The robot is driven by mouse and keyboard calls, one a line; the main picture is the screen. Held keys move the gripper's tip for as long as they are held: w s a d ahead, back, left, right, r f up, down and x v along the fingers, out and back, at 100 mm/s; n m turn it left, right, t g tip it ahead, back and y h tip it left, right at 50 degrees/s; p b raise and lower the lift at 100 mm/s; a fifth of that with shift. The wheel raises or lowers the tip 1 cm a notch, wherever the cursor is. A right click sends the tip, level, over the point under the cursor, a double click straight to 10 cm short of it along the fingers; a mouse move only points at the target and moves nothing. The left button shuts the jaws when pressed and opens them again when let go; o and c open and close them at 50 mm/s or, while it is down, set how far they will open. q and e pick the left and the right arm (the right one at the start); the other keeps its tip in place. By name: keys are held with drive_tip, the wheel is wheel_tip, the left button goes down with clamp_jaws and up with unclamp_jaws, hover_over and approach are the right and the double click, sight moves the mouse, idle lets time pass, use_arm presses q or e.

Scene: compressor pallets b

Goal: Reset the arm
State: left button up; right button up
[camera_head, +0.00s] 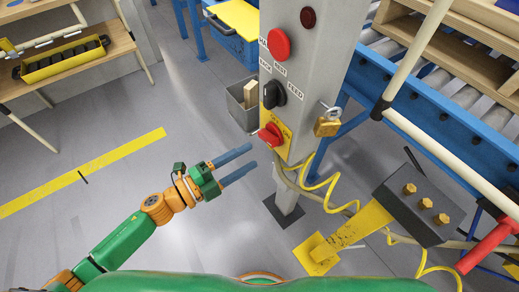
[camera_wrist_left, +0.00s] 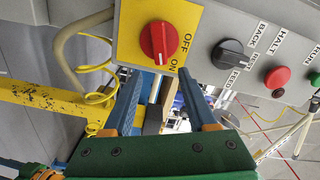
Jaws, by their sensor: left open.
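A grey control post (camera_head: 318,60) stands right of centre in the head view. Low on it, a red rotary switch (camera_head: 270,134) sits on a yellow plate marked OFF and ON; it also shows in the left wrist view (camera_wrist_left: 158,40). Above it are a black selector knob (camera_head: 272,95), a red button (camera_head: 279,43) and a dark red lamp (camera_head: 308,17). My left gripper (camera_head: 252,161) is open and empty, its blue fingers pointing toward the post just left of and below the red switch. The fingers appear apart from the switch. My right gripper is not in view.
A brass padlock (camera_head: 327,127) hangs on the post's right side. A yellow pedal lever (camera_head: 355,228), a dark block with brass bolts (camera_head: 420,205) and a yellow coiled cable lie right. A grey bin (camera_head: 243,110) stands behind. The floor at left is clear.

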use_arm(q)
drive_tip(key=shift+s+a, duration=0.3)
drive_tip(key=w+a+f+n+t+y+p, duration=0.2)
drive_tip(key=w+a+f+n+y+p, duration=0.1)
drive_tip(key=a+f+n+y, duration=0.3)
drive_tip(key=s+a+f+n+g+y+p, duration=0.1)
drive_tip(key=s+a+f+n+y+p, duration=0.15)
drive_tip(key=a+f+n, duration=0.35)
drive_tip(key=s+a+f+n+g+y+p, duration=0.1)
drive_tip(key=s+a+f+n+g+y, duration=0.2)
drive_tip(key=f, duration=0.5)
drive_tip(key=s+f+n+g+y+p, duration=0.1)
drive_tip(key=s+f+n+g, duration=0.2)
drive_tip(key=s, duration=1)
drive_tip(key=s+d+f+n+g+y+p, duration=0.1)
drive_tip(key=s+f+n+g, duration=0.3)
drive_tip(key=s, duration=1)
wheel_tip(320, 180, down, 3)
drive_tip(key=shift+d+r+n+g+y, duration=0.2)
drive_tip(key=shift+n+g+y, duration=0.1)
drive_tip(key=shift+y, duration=0.25)
